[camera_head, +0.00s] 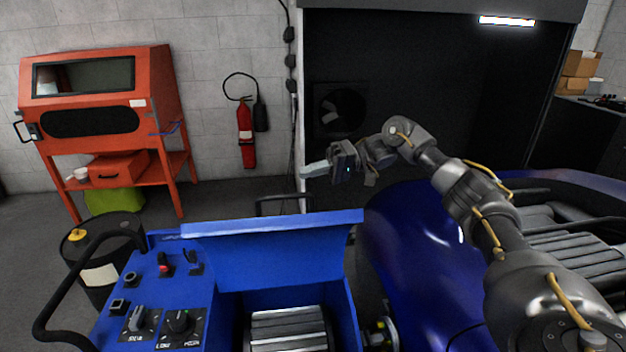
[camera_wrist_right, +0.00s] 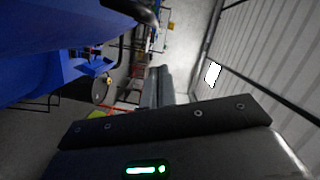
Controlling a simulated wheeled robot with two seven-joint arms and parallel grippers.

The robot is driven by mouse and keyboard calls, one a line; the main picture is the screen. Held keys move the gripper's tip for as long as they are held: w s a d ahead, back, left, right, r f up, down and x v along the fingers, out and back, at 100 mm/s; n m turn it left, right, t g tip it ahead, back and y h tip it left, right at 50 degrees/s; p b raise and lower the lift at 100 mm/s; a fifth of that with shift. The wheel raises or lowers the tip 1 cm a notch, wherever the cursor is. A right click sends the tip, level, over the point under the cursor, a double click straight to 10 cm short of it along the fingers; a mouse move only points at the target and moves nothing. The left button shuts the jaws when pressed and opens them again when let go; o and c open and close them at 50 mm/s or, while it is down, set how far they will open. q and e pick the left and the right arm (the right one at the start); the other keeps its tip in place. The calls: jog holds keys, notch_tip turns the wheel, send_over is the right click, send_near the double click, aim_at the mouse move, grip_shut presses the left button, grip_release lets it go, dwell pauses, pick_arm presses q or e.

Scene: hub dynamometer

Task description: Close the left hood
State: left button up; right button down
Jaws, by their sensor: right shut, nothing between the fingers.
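The left hood (camera_head: 275,243) is the blue panel on the blue dynamometer (camera_head: 165,245). It stands raised and tilted along the far side of an open bay with a ribbed roller (camera_head: 288,330) in it. My right gripper (camera_head: 306,171) is shut and empty, in the air beyond the hood's top edge and apart from it in the head view. The right wrist view shows its shut fingers (camera_wrist_right: 160,85) in front of me, with blue bodywork at the upper left; I cannot tell which part that is. My left gripper is not in view.
A dark blue car body (camera_head: 420,255) stands right of the hood, under my right arm. A black barrel (camera_head: 100,270) stands left of the dynamometer. An orange cabinet (camera_head: 105,120) and a fire extinguisher (camera_head: 246,135) are at the back wall. A black handle bar (camera_head: 75,280) rises at the left.

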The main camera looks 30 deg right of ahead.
jog(key=shift+s+a+f+p, duration=0.25)
jog(key=shift+s+a+p, duration=0.05)
jog(key=shift+s, duration=0.25)
jog(key=shift+s+a+f+p, duration=0.25)
jog(key=shift+s+a+p, duration=0.05)
jog(key=shift+s, duration=0.2)
jog(key=shift+s+a+f+p, duration=0.25)
jog(key=shift+s+a+p, duration=0.05)
jog(key=shift+s, duration=0.25)
